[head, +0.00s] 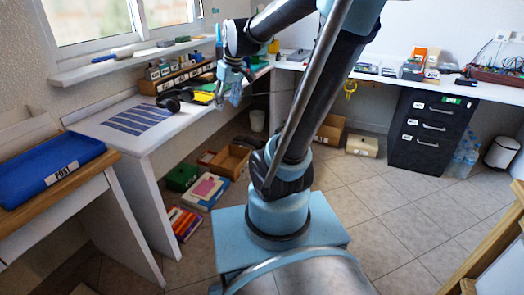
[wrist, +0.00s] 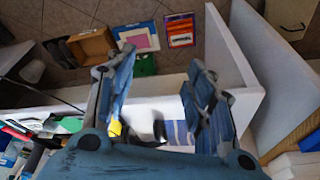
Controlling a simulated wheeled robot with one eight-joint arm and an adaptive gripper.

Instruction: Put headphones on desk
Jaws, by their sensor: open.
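Black headphones (head: 170,101) lie on the white desk (head: 150,145) under the window, at the far end of a blue striped mat (head: 138,119). My gripper (head: 229,95) is above the desk's edge, to the right of the headphones and apart from them. In the wrist view my gripper (wrist: 158,78) is open, with nothing between its fingers. A dark shape that seems to be the headphones (wrist: 159,131) shows below the fingers, beside the striped mat (wrist: 180,133), partly hidden by my gripper's body.
A wooden organiser (head: 175,78) stands behind the headphones. A blue tray (head: 50,172) is on the near left table. Boxes and books (head: 205,190) lie on the floor under the desk. A black drawer unit (head: 432,130) stands at the right. The middle floor is clear.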

